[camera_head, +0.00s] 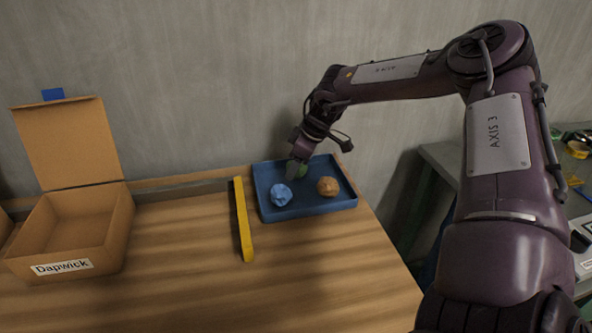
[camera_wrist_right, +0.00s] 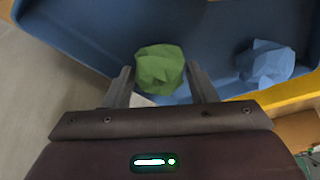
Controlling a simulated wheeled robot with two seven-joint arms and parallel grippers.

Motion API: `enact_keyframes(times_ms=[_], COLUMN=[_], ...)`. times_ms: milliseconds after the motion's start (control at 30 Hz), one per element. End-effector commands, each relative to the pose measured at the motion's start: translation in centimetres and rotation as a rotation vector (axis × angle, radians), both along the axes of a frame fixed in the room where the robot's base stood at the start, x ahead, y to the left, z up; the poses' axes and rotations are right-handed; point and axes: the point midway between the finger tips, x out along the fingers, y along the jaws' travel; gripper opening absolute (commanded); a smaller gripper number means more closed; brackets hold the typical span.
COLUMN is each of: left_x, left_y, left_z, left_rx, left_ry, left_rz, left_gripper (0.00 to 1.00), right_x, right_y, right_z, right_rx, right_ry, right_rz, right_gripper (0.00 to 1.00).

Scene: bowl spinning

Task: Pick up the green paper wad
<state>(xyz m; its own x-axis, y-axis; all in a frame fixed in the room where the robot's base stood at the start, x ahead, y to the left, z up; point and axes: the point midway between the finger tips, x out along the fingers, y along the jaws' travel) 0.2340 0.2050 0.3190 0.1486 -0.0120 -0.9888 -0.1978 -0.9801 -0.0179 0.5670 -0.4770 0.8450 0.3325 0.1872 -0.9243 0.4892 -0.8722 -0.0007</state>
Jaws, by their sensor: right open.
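The green paper wad (camera_wrist_right: 159,69) lies in the blue tray (camera_head: 318,209), near its back wall. In the head view only a small part of the wad (camera_head: 302,170) shows beside the gripper. My right gripper (camera_head: 296,172) reaches down over the tray. In the right wrist view its two fingers (camera_wrist_right: 162,88) are open, one on each side of the green wad, with gaps between. A blue paper wad (camera_head: 281,195) and an orange-brown wad (camera_head: 328,186) lie in the same tray. The blue wad also shows in the wrist view (camera_wrist_right: 265,62). My left gripper is not in view.
A yellow bar (camera_head: 243,220) lies on the wooden table (camera_head: 190,270) left of the tray. An open cardboard box (camera_head: 70,230) labelled Dapwick stands at the left. A wall runs close behind the table. Bare tabletop lies between box and bar.

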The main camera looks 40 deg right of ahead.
Motion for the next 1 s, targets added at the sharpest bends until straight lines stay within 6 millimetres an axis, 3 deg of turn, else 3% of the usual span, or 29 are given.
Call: enact_keyframes(times_ms=[167,400,767,1000], left_x=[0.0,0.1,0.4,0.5], left_y=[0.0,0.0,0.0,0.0], left_z=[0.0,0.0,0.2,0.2], left_rx=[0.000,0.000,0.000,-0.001], left_ry=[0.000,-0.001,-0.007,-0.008], left_rz=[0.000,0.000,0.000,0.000], left_gripper=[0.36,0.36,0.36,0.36], right_x=[0.0,0.0,0.0,0.1], right_y=[0.0,0.0,0.0,0.0], right_z=[0.0,0.0,0.3,2.9], right_rx=[0.000,0.000,0.000,0.000], right_ry=[-0.001,-0.001,-0.002,-0.005], right_rz=[0.000,0.000,0.000,-0.001], right_gripper=[0.52,0.25,0.25,0.25])
